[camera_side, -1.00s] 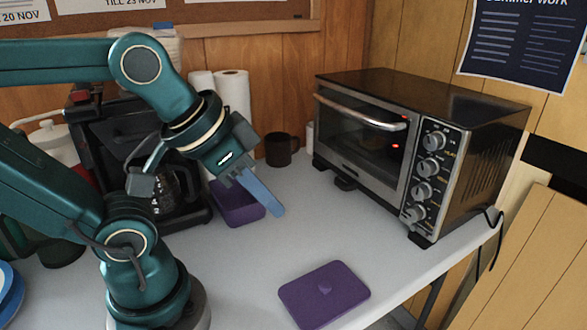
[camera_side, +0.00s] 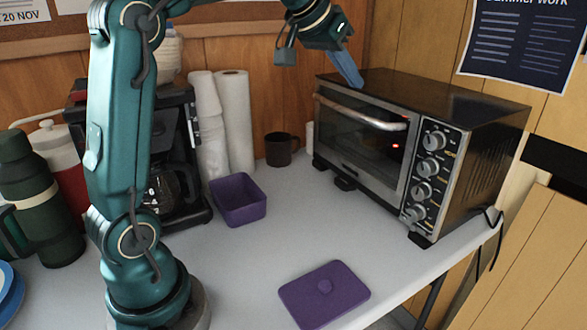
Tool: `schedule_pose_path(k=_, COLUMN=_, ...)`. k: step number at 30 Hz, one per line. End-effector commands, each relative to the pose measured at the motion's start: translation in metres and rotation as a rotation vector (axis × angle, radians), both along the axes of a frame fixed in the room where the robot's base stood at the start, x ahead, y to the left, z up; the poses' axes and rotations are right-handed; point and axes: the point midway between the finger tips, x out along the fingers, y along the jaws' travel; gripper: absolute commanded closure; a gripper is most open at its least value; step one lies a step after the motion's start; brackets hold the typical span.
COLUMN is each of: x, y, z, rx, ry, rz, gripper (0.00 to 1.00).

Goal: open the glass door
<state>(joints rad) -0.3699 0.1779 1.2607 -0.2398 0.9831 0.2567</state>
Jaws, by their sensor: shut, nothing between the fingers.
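The toaster oven (camera_side: 420,140) stands at the right of the table. Its glass door (camera_side: 360,142) is shut, with a silver bar handle (camera_side: 360,112) along the top edge. My gripper (camera_side: 350,75) is shut and empty, its blue fingers pointing down and to the right. In the picture its tips lie at the oven's top front edge, above the handle's left half. I cannot tell whether they touch the oven.
A purple open box (camera_side: 238,212) and its purple lid (camera_side: 323,300) lie on the white table (camera_side: 290,240). A dark mug (camera_side: 279,149), paper towel roll (camera_side: 235,120) and coffee maker (camera_side: 170,190) stand behind. The table before the oven door is clear.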

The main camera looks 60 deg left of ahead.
Motion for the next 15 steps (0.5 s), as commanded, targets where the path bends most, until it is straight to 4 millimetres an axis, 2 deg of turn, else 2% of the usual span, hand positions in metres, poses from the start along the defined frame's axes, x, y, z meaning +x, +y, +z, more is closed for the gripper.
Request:
schedule_pose_path(k=9, x=0.036, y=0.002, z=-0.04, rx=-0.001, ry=0.005, rz=-0.002, gripper=1.0)
schedule_pose_path(k=15, x=0.055, y=0.003, z=-0.06, rx=0.0, ry=0.002, rz=-0.002, gripper=1.0)
